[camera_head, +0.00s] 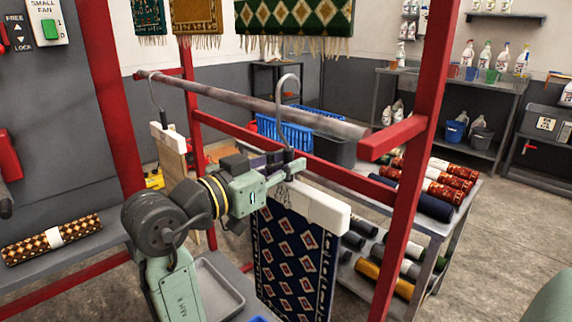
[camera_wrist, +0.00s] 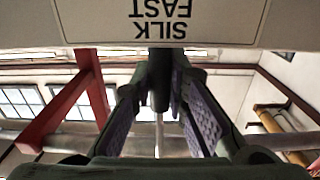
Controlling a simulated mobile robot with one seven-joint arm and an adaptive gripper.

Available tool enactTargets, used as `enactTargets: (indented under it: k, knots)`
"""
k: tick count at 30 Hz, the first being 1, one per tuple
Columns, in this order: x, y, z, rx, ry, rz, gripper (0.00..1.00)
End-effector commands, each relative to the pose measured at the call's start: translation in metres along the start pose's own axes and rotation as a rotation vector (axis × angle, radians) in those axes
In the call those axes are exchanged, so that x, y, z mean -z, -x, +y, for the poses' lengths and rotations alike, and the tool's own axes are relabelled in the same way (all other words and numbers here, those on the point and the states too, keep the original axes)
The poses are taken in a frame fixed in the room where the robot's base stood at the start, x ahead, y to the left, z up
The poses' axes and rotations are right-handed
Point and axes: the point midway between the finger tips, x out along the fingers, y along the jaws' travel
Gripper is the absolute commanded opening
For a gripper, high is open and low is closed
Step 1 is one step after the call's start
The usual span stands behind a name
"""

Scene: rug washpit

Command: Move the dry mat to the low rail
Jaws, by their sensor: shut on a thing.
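My gripper (camera_head: 282,165) is shut on the dark stem of a hanger, just above its white clamp bar (camera_head: 318,211). A navy mat (camera_head: 290,262) with red and white diamonds hangs from that bar. The hanger's grey hook (camera_head: 289,77) rises above the sloping grey rail (camera_head: 225,98); I cannot tell whether it rests on it. In the wrist view, my gripper's pads (camera_wrist: 165,95) close around the stem, and the white bar (camera_wrist: 90,22) reads "SILK FAST" upside down. Another hanger (camera_head: 160,120) with a tan mat (camera_head: 172,155) hangs at the rail's left end.
Red frame posts (camera_head: 408,215) stand either side. Blue crates (camera_head: 290,136) sit behind the rail. A table with rolled rugs (camera_head: 440,178) stands at right. A bench (camera_head: 90,240) with a rolled rug is at left. A grey tray (camera_head: 217,287) lies low.

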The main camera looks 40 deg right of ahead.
Motion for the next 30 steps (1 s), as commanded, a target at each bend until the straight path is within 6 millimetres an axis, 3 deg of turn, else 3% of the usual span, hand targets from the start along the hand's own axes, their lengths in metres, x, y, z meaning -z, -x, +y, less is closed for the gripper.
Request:
enactTargets:
  k: [30]
  knots:
    - [-0.036,0.000,0.000,0.000,-0.001,0.001,0.00]
